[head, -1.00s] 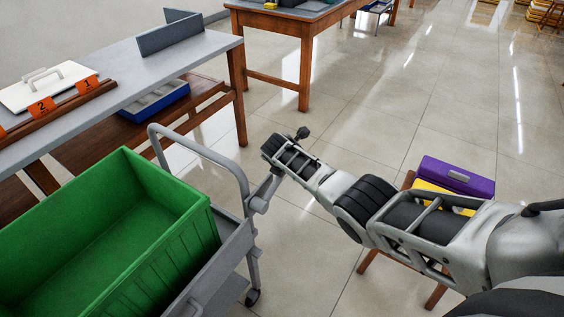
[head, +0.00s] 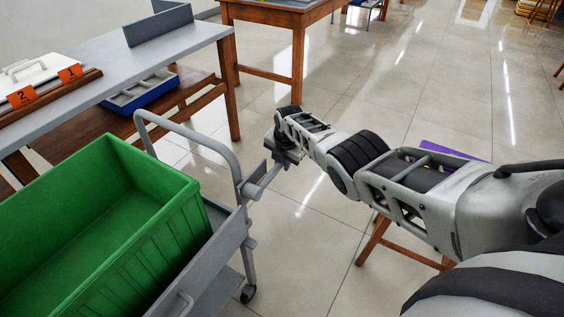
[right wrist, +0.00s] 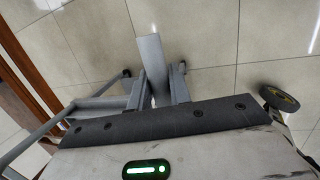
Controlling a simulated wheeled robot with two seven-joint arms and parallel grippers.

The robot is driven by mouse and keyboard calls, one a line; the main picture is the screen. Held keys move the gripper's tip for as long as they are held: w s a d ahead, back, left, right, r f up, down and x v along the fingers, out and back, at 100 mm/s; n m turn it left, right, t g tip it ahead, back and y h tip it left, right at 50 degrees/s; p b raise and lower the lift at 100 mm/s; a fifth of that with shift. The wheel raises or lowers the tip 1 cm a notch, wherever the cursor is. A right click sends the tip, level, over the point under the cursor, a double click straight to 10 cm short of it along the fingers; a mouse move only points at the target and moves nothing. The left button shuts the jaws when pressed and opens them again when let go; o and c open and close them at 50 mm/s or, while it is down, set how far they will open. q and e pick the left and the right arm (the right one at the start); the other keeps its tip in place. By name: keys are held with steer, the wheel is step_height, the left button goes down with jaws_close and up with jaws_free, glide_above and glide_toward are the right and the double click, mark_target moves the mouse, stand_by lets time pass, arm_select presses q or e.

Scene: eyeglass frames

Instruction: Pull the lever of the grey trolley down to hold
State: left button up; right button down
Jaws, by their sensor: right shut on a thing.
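The grey trolley (head: 231,247) stands at the lower left, with a tall looped handle (head: 187,128) and a green bin on it. Its grey lever (head: 258,184) sticks out from the foot of the handle toward my right gripper (head: 277,160). My right gripper is shut on the lever's outer end, and the hand hides part of that end in the head view. In the right wrist view, the lever (right wrist: 152,62) runs up from between the fingers (right wrist: 160,84). My left gripper is not in view.
The green bin (head: 150,222) fills the trolley top. A grey-topped workbench (head: 150,60) with a blue tray (head: 142,90) on its lower shelf stands behind the trolley. A wooden stool (head: 376,240) with a purple box (head: 452,150) is under my right arm.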

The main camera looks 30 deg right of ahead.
steer(key=shift+a+f, duration=0.1)
steer(key=c, duration=1.3)
jaws_free()
steer(key=shift+f, duration=0.1)
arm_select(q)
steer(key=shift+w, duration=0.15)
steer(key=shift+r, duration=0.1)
arm_select(e)
steer(key=shift+r+p, duration=0.3)
steer(key=shift+r, duration=0.05)
steer(key=shift+p+v, duration=1.2)
steer(key=shift+p, duration=0.05)
arm_select(q)
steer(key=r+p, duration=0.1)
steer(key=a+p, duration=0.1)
steer(key=p, duration=0.1)
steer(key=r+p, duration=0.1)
steer(key=p, duration=0.1)
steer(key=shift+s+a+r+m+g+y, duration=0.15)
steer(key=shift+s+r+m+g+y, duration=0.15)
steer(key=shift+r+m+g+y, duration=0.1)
arm_select(e)
steer(key=v, duration=1.3)
